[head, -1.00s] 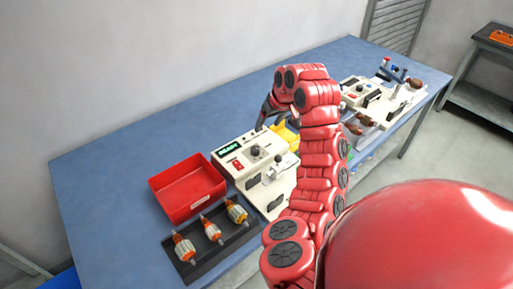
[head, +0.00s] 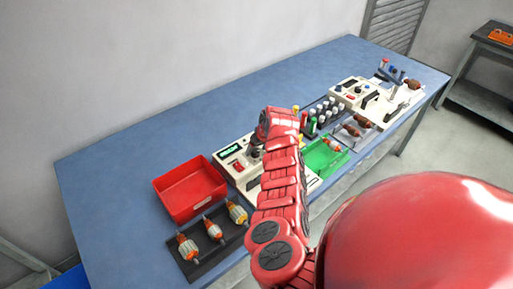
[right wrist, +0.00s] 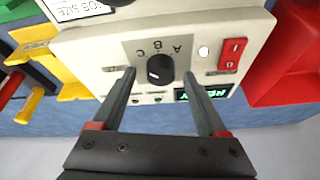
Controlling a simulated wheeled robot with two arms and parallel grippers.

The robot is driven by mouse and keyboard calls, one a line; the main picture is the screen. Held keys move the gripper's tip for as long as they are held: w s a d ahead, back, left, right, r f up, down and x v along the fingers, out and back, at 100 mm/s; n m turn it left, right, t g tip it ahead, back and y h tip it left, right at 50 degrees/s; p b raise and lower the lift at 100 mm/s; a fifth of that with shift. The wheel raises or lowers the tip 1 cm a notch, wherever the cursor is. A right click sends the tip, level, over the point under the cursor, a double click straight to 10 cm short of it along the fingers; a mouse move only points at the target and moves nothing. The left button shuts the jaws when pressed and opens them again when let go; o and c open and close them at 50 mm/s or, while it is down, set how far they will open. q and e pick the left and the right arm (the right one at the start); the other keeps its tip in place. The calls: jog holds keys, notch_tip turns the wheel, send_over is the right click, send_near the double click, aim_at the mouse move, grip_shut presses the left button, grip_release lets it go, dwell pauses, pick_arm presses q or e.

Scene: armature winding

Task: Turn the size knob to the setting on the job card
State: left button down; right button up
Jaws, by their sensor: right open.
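The winding machine (head: 229,161) is a cream box on the blue table, largely behind my right arm in the head view. Its black size knob (right wrist: 161,70) shows in the right wrist view, with letters A, B and C on a grey plate around it. I cannot tell surely which letter it points to. My right gripper (right wrist: 158,74) is open, one finger on each side of the knob, with visible gaps. The job card (right wrist: 72,8), lettered "JOB SIZE", is cut off at the top edge, so its setting is hidden. My left gripper is not in view.
A red switch (right wrist: 232,53) and a lit green display (right wrist: 207,93) sit beside the knob. A red bin (head: 189,189) and a black tray of armatures (head: 205,257) stand left of the machine. A green tray (head: 322,160) and a second machine (head: 352,91) are to the right.

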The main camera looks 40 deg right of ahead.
jog(key=shift+w+f, duration=0.1)
jog(key=shift+f, duration=0.2)
jog(key=shift+c, duration=0.3)
grip_shut()
